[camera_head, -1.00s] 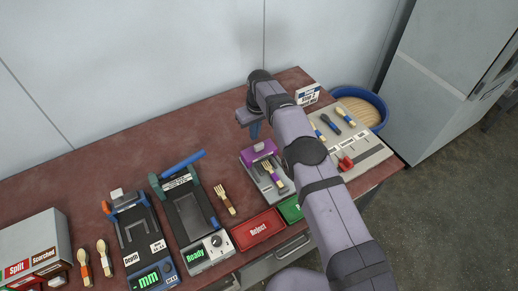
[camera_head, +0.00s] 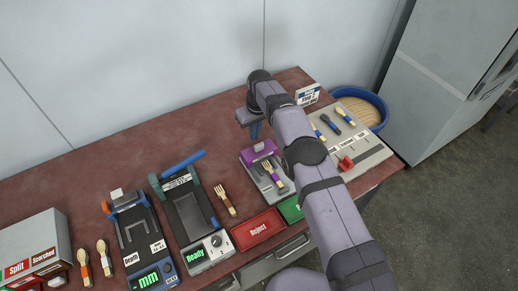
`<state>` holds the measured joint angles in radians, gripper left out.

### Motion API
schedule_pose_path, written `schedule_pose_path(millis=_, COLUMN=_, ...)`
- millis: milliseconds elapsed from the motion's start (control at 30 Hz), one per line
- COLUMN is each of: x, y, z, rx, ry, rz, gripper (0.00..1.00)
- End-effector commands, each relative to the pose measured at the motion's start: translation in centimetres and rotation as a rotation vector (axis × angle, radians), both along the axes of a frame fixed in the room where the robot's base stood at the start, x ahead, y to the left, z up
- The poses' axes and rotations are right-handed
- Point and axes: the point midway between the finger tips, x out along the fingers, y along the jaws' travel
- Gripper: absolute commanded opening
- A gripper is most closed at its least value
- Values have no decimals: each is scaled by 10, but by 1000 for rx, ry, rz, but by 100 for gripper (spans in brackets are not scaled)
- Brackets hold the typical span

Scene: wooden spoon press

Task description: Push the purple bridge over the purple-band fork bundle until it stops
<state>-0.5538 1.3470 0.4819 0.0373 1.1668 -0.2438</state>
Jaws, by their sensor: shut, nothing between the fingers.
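The purple bridge (camera_head: 258,151) stands at the back end of a grey fixture in the head view. The purple-band fork bundle (camera_head: 272,174) lies on that fixture in front of the bridge, its handle toward the table's front edge. The bridge appears to be behind the fork heads, not over the band. My gripper (camera_head: 255,130) is shut and empty, pointing down just behind the bridge. Whether its tip touches the bridge I cannot tell. My arm covers the right side of the fixture.
A red Reject tray (camera_head: 258,230) and a partly hidden green tray (camera_head: 291,209) sit in front. A grey board with spoons (camera_head: 350,140) and a blue basket (camera_head: 358,106) are to the right. The back-left tabletop is clear.

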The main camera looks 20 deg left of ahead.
Motion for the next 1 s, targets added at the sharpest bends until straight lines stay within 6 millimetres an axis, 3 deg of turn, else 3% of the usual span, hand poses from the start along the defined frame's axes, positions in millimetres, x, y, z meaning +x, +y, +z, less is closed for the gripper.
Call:
schedule_pose_path(millis=467, x=0, y=0, z=-1, rx=0, ry=0, rz=0, gripper=0)
schedule_pose_path(millis=1000, x=0, y=0, z=-19, rx=0, ry=0, rz=0, gripper=0)
